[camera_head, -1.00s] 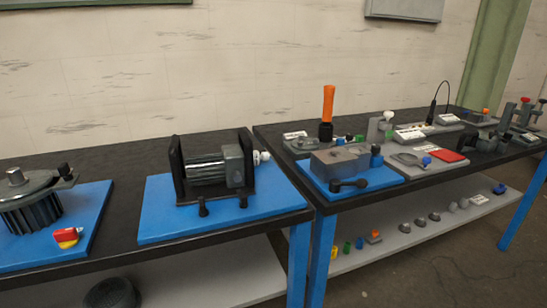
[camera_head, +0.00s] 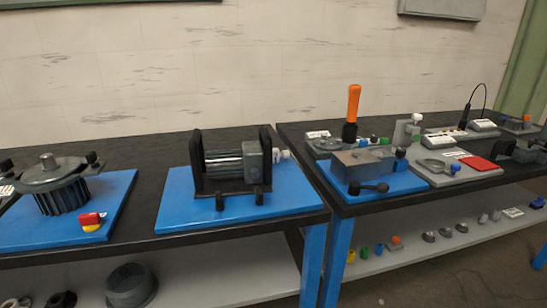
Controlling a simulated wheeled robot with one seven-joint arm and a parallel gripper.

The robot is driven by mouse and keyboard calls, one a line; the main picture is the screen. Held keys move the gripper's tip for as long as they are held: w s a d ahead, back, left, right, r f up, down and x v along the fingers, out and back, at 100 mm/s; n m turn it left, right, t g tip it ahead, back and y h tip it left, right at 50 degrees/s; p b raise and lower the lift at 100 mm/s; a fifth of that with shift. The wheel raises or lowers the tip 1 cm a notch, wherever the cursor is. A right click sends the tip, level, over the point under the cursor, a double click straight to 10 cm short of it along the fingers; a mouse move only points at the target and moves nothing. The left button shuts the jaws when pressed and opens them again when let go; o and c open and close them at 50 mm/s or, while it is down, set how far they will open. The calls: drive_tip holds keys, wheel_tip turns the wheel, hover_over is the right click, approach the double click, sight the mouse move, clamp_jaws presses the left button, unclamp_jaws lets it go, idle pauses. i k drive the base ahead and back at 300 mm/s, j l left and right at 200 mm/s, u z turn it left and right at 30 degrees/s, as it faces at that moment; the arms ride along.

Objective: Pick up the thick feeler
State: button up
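I cannot make out which thing is the thick feeler. Small blue (camera_head: 363,142) and green pieces (camera_head: 384,141) sit on a grey holder behind the vise on the right bench, too small to identify. A red and yellow piece (camera_head: 91,221) lies on the blue mat of the left bench. My gripper is not in view.
The left bench (camera_head: 150,151) bears a ribbed round housing (camera_head: 62,190) and a black frame with a metal cylinder (camera_head: 222,163). The right bench bears a grey vise (camera_head: 362,163), an orange-handled tool (camera_head: 353,105) and a red pad (camera_head: 478,163). Lower shelves hold small parts.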

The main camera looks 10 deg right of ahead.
sight(285, 154)
drive_tip(key=i+l, duration=0.25)
drive_tip(key=l, duration=0.15)
drive_tip(key=i+l, duration=0.25)
drive_tip(key=l, duration=0.15)
drive_tip(key=i+l, duration=0.25)
drive_tip(key=l, duration=0.15)
drive_tip(key=i+l+u, duration=0.1)
drive_tip(key=i+l, duration=0.15)
drive_tip(key=l, duration=0.15)
